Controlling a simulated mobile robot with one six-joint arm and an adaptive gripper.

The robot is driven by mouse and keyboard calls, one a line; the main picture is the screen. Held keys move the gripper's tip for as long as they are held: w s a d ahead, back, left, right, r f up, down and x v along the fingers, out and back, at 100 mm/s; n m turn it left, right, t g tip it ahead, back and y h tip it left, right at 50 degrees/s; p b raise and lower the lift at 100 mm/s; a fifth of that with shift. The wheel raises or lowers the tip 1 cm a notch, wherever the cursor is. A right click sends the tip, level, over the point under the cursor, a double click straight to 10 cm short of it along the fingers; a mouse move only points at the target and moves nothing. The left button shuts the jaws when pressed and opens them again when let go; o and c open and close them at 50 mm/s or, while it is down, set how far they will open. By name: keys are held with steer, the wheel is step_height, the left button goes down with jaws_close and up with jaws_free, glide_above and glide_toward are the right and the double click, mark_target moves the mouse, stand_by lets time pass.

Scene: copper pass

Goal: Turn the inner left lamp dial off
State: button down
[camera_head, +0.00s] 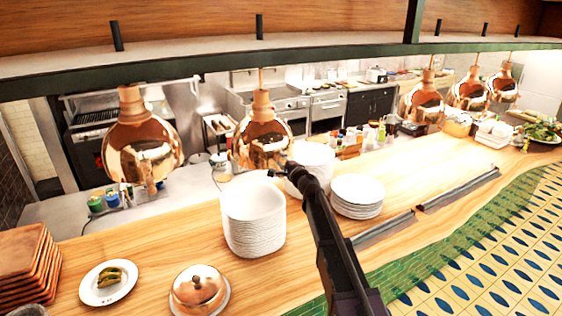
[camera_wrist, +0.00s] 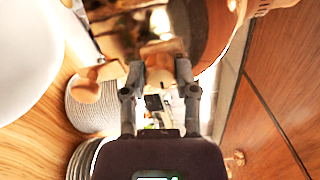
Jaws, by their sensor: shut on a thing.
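The inner left lamp (camera_head: 262,138) is a shiny copper shade hanging at centre left. My gripper (camera_head: 283,170) is at its lower right side. In the wrist view the copper shade (camera_wrist: 208,28) fills the top, close above my fingers. My gripper shows there (camera_wrist: 160,68) with its fingers a little apart, shut on a pale, wood-coloured piece, which seems to be the dial (camera_wrist: 160,47). The dial is hidden in the head view, and its setting cannot be read. The outer left lamp (camera_head: 140,150) hangs further left, with a small pale piece under it.
Below stand plate stacks (camera_head: 253,225) and (camera_head: 357,194) on the wooden counter (camera_head: 130,240). A copper cloche (camera_head: 200,288) and a plate with food (camera_head: 108,284) are nearer. Several more copper lamps (camera_head: 424,103) hang at right. A dark rail (camera_head: 200,70) runs above.

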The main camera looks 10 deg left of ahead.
steer(key=shift+c, duration=1.9)
jaws_free()
steer(key=shift+s, duration=0.1)
